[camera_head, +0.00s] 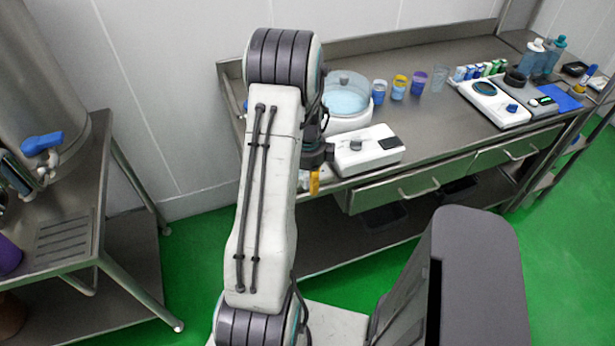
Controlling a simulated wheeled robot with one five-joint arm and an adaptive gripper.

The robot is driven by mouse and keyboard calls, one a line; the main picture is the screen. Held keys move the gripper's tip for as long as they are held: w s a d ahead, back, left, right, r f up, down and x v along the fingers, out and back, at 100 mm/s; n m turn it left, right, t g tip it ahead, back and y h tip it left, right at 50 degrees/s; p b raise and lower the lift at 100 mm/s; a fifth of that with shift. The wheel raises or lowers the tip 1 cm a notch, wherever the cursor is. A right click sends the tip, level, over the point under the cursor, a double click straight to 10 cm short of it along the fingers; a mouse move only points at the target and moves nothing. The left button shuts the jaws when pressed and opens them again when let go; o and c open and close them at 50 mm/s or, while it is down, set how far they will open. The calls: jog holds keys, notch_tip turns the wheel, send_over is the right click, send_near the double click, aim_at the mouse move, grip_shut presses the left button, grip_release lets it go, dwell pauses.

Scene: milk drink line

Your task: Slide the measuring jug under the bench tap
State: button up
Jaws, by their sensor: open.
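A metal tap with a blue lever (42,142) sits low on the large steel vessel at the left, above the left steel bench. A slotted drain plate (65,240) is set in that bench, in front of the tap. A purple vessel (9,255) stands beside the plate, cut off by the left edge of the picture. It may be the measuring jug, but I cannot tell. My arm rises through the middle of the picture and bends over at the top.
The right steel bench (425,115) holds a white device with a clear dome (346,95), a white box (366,151), several coloured cups and a scale (495,103). A small yellow item (314,182) shows beside my arm. Green floor (195,265) is open between the benches.

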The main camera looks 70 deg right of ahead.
jog(key=shift+o, duration=0.3)
grip_shut()
dwell(0.3)
